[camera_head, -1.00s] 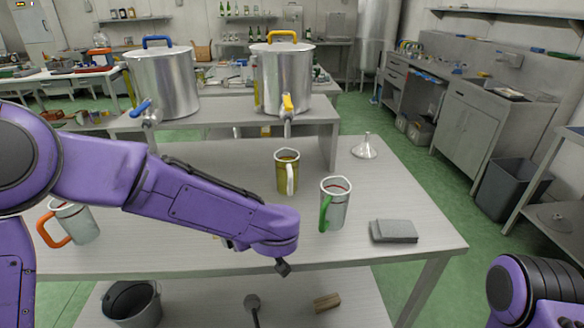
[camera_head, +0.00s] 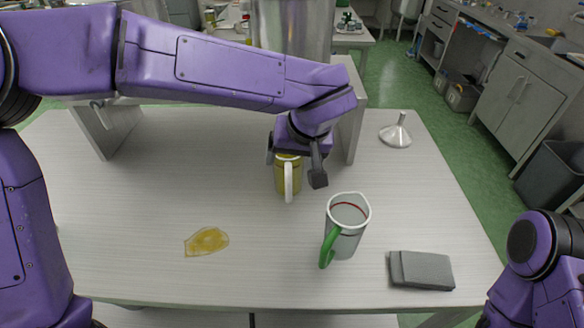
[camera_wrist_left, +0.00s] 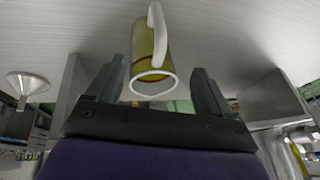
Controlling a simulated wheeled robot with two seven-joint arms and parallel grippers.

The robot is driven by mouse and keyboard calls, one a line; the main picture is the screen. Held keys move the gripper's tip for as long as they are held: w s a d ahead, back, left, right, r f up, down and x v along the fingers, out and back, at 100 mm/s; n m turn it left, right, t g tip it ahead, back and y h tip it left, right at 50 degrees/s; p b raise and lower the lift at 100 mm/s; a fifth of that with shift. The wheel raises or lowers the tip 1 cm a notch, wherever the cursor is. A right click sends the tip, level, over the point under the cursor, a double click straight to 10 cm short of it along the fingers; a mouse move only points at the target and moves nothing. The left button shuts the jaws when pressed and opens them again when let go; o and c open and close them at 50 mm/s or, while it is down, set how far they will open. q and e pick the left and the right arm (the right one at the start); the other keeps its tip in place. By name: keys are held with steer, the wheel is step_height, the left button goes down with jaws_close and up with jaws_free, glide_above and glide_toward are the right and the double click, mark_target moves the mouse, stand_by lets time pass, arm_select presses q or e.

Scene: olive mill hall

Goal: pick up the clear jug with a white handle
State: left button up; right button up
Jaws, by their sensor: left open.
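The clear jug with a white handle (camera_head: 281,182) stands upright on the table, holding yellowish liquid, with its handle toward the front. My left gripper (camera_head: 294,168) is open at its top and hides its rim in the head view. In the left wrist view the jug (camera_wrist_left: 148,42) lies between the two spread fingers of the left gripper (camera_wrist_left: 158,70), its white rim toward the palm.
A clear jug with a green handle (camera_head: 345,243) stands close by, to the front right. A grey block (camera_head: 421,270) lies near the front edge. A yellow spill (camera_head: 206,241) is at front left. A metal funnel (camera_head: 396,134) stands at back right. A raised shelf holds a large metal pot (camera_head: 290,25).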

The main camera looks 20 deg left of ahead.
mark_target(290, 167)
arm_select(q)
steer(key=x, duration=0.8)
steer(key=shift+w+d, duration=0.2)
steer(key=shift+d, duration=0.05)
steer(key=shift+c, duration=0.3)
jaws_close()
stand_by(0.7)
